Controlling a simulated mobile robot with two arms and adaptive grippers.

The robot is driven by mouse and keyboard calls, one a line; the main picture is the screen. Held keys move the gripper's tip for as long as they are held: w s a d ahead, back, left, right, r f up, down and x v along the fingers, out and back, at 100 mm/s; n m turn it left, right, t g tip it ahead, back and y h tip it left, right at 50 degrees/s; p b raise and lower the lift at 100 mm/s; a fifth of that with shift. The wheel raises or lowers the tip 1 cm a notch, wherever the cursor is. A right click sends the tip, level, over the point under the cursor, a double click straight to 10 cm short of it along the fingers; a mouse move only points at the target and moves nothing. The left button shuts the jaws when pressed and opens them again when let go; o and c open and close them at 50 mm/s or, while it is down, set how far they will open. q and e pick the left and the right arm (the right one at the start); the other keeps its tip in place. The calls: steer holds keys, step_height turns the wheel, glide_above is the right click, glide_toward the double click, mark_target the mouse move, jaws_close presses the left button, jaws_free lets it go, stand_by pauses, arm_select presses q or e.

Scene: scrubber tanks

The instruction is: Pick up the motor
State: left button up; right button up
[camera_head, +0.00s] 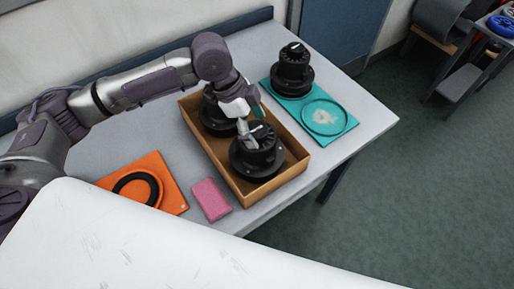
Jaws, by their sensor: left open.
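Two black motors stand in a brown open box on the table. The front motor (257,154) is under my left gripper (250,130), and the rear motor (212,113) is partly hidden by my left arm. A third black motor (293,72) stands on a teal board at the back right. My left gripper is open, with its fingers pointing down at the top of the front motor. I cannot tell whether the fingers touch it. My right gripper is not in view.
The brown box (289,171) has low walls around its two motors. An orange board (171,193) with a black ring and a pink block (211,199) lie left of it. The teal board (342,124) has an empty round place. The grey table (373,122) is clear at the right.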

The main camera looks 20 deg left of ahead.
arm_select(q)
jaws_close()
steer(key=shift+w+r, duration=0.1)
stand_by(0.5)
steer(key=shift+r, duration=0.1)
